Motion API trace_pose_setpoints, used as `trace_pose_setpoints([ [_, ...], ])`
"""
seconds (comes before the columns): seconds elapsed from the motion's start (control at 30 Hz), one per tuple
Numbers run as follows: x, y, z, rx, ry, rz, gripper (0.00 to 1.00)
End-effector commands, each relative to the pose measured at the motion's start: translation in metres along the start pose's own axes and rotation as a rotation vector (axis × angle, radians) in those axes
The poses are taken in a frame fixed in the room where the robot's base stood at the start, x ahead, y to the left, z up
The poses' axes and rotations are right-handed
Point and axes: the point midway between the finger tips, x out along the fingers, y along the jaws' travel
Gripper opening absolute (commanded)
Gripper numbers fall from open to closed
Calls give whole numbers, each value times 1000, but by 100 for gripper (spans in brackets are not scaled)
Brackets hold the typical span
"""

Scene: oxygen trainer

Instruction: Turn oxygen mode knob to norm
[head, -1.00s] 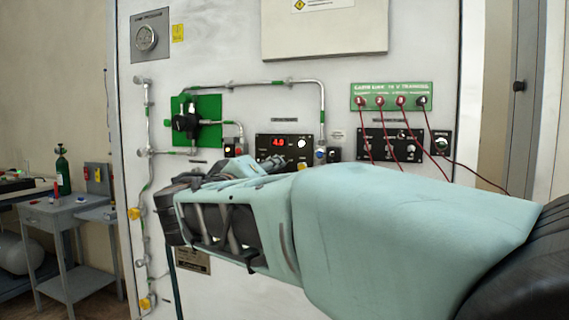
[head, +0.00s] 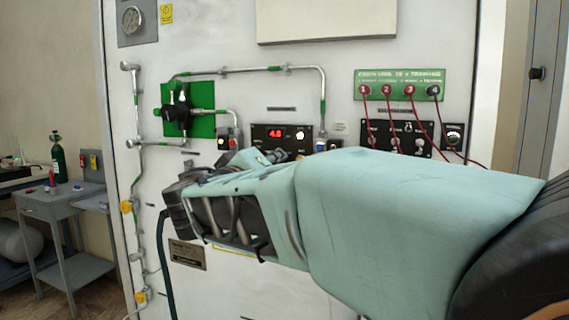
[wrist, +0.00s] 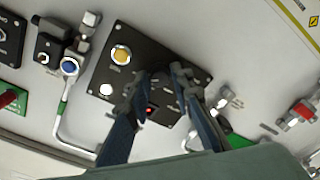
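A black control panel (head: 262,132) with a red lit display reading 4.0 is on the white wall unit in the head view. It also shows in the wrist view (wrist: 97,72), tilted, with a yellow round button, a white round button and a red light. A dark, knob-like shape (wrist: 163,78) sits on this panel between my fingertips; its markings and pointer cannot be read. My gripper (wrist: 160,75) has its two fingers apart, tips close to the panel on either side of that shape. Contact cannot be told.
Pipes (head: 250,71) and a green valve plate (head: 206,122) are left of the panel. A switch panel with red leads (head: 378,140) is to the right. A grey side table (head: 62,200) and a green cylinder (head: 58,160) stand at far left.

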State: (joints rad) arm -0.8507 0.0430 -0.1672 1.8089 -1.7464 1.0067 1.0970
Motion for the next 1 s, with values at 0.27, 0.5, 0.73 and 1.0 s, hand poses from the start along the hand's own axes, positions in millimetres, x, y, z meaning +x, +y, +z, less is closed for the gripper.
trace_pose_setpoints([
  [0.27, 0, 0, 0, 0, 0, 0, 0],
  [0.5, 0, 0, 0, -28, -1, 0, 0],
  [0.73, 0, 1, 0, -144, -5, -3, 0],
  [1.0, 1, 2, 0, -383, -14, -12, 0],
])
